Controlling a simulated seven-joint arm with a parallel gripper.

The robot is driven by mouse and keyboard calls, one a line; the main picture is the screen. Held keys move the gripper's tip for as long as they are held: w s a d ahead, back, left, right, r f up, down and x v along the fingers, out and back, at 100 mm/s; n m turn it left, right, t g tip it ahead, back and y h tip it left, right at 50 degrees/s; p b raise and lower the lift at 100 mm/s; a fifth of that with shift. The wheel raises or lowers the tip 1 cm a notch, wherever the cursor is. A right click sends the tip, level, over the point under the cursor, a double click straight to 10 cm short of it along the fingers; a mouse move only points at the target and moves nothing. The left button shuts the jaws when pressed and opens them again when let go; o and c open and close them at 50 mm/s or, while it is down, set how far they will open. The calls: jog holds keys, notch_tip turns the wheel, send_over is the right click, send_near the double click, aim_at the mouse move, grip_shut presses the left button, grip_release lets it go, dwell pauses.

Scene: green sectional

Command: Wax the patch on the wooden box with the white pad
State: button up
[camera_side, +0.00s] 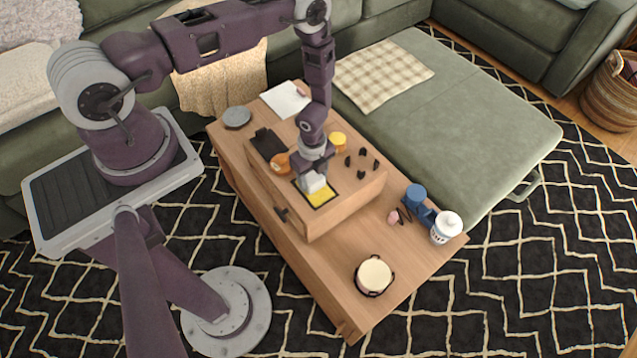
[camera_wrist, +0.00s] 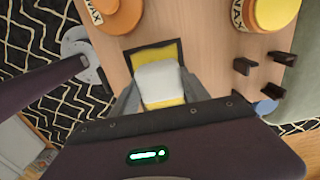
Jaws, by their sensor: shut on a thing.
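The wooden box (camera_side: 350,205) stands on the long wooden table. On its top is a yellow patch (camera_side: 321,196) with a black border, and the patch also shows in the wrist view (camera_wrist: 170,50). My gripper (camera_side: 312,176) points down over the patch and is shut on the white pad (camera_side: 315,184). In the wrist view the pad (camera_wrist: 157,83) sits between my fingers, with yellow showing at its lower edge. The pad is over the patch and hides part of it. I cannot tell whether it touches the surface.
On the box are an orange wax tin (camera_side: 281,163), a yellow-lidded wax tin (camera_side: 338,140), a dark tray (camera_side: 268,143) and several small black pegs (camera_side: 362,162).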

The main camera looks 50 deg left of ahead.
jog(key=shift+a+r, duration=0.1)
jog(key=shift+a, duration=2.15)
notch_tip(320, 180, up, 8)
